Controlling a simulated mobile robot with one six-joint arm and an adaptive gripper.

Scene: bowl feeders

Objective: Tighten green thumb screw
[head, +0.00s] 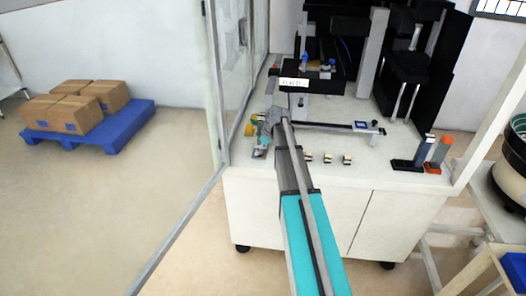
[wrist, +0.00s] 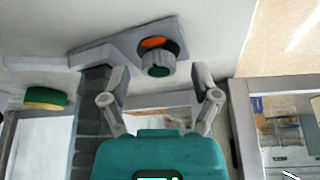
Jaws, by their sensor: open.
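My gripper (wrist: 161,76) is open. Its two fingers stand to the left and right of the knob in the picture, with visible gaps on both sides. I cannot tell how far the fingertips are from the knob in depth. In the head view my gripper (head: 259,153) is at the left end of the white bench, and I cannot make out the knob there.
A green and yellow round part (wrist: 45,98) is at the left in the wrist view. In the head view, several small blocks (head: 328,158) and a grey rail (head: 330,126) are on the white bench (head: 395,187). A glass partition (head: 232,75) stands close left of my gripper.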

